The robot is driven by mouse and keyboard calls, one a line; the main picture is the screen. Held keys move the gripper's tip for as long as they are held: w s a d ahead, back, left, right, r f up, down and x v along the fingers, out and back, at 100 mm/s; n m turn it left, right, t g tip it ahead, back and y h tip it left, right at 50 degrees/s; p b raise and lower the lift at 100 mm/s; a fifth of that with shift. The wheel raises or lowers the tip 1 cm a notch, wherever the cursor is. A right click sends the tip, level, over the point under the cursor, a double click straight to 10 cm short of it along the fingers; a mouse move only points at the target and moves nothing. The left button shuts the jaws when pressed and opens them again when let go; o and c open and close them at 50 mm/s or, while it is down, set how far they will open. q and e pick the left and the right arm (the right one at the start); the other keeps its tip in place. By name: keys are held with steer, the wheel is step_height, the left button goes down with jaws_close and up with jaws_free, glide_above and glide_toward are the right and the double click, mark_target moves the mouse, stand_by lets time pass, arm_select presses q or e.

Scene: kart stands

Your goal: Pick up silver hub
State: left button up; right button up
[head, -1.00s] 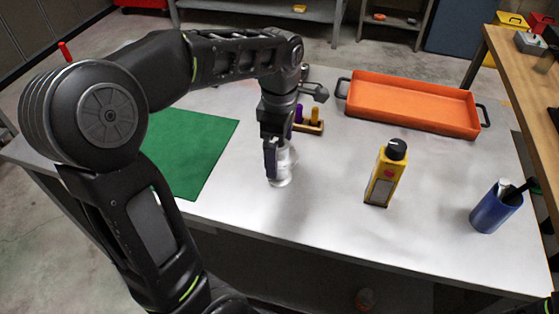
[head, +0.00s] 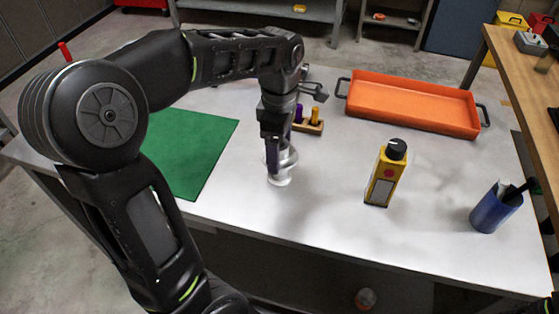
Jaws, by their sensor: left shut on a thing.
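The silver hub (head: 281,178) is a small, pale metallic piece with a wider round flange. It is on or just above the grey table, near the middle; I cannot tell if its lower end touches the tabletop. My left gripper (head: 274,160) points down and is shut on the hub, with its fingers covering part of it. My right gripper is not in view.
A green mat (head: 190,150) lies left of the hub. A wooden block with purple and yellow pegs (head: 311,127) is just behind. Bare table (head: 330,180) lies between hub and bottle.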

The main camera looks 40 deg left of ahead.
arm_select(q)
steer(key=c, duration=0.7)
steer(key=shift+r, duration=0.1)
steer(key=shift+c, duration=0.2)
step_height(320, 180, up, 8)
steer(key=shift+f, duration=0.2)
step_height(320, 180, up, 2)
steer(key=p, duration=0.3)
steer(key=shift+r, duration=0.2)
